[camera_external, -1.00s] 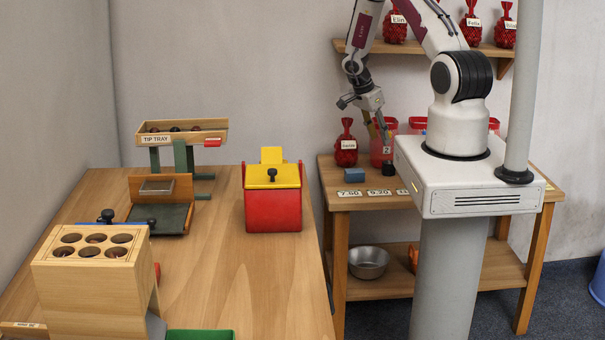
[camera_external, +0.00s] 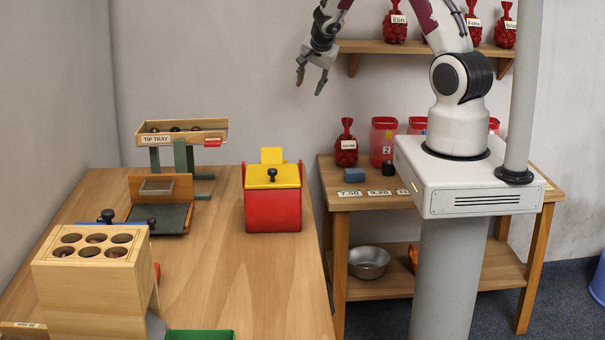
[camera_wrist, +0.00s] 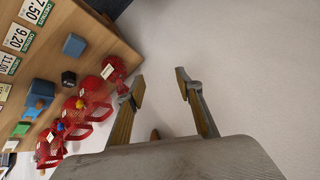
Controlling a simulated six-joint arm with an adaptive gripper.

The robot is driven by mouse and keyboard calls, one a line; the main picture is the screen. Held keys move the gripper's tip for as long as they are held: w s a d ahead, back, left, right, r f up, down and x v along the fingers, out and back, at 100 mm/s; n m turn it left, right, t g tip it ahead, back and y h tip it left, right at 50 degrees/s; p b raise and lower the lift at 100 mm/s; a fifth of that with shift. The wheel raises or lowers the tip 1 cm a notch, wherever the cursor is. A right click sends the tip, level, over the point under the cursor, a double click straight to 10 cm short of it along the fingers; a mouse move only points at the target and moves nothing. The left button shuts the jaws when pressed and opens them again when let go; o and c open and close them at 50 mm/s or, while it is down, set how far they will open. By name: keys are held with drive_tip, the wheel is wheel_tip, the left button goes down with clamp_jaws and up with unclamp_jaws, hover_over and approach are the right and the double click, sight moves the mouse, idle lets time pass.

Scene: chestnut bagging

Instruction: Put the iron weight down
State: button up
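The iron weight, a small dark block (camera_external: 388,168), stands on the side table (camera_external: 338,199) behind the price cards. It also shows in the wrist view (camera_wrist: 69,78), near a blue block. My gripper (camera_external: 311,80) is raised well above the side table and to its left, beside the wall shelf. Its two fingers are spread in the wrist view (camera_wrist: 163,88), with only the pale wall between them. The gripper is open and empty, apart from the weight.
A blue block (camera_external: 354,175), a tied red bag (camera_external: 346,150) and red containers (camera_external: 383,140) share the side table. A wall shelf (camera_external: 380,47) holds red bags. The left table has a red and yellow box (camera_external: 272,208), tip tray (camera_external: 184,137) and wooden holder (camera_external: 95,290).

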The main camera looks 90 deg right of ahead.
drive_tip(key=w+a+r+n+t+y, duration=0.1)
drive_tip(key=w+a+r+n+t, duration=0.25)
drive_tip(key=w+a+r, duration=0.55)
drive_tip(key=w+a+r+n+t+y, duration=0.1)
drive_tip(key=w+a+r+n+t, duration=0.2)
drive_tip(key=w+a+r+n, duration=0.55)
drive_tip(key=a+r+t+y, duration=0.1)
drive_tip(key=a+r+y, duration=0.1)
drive_tip(key=a, duration=1.1)
drive_tip(key=s+a+r+n+y, duration=0.1)
drive_tip(key=s+a+n+y, duration=0.2)
drive_tip(key=a, duration=0.5)
drive_tip(key=s+a+r+n+y, duration=0.1)
drive_tip(key=s+a+r+n, duration=0.15)
drive_tip(key=s+a, duration=0.45)
drive_tip(key=s+a+f+n+g, duration=0.1)
drive_tip(key=s+a+n+g, duration=0.1)
drive_tip(key=s, duration=0.5)
drive_tip(key=s+a+f+n+g+h, duration=0.1)
drive_tip(key=s+a+n, duration=0.3)
drive_tip(key=s, duration=0.4)
drive_tip(key=shift+s+a+f+g, duration=0.2)
drive_tip(key=shift+f+g, duration=0.15)
drive_tip(key=shift+f, duration=0.35)
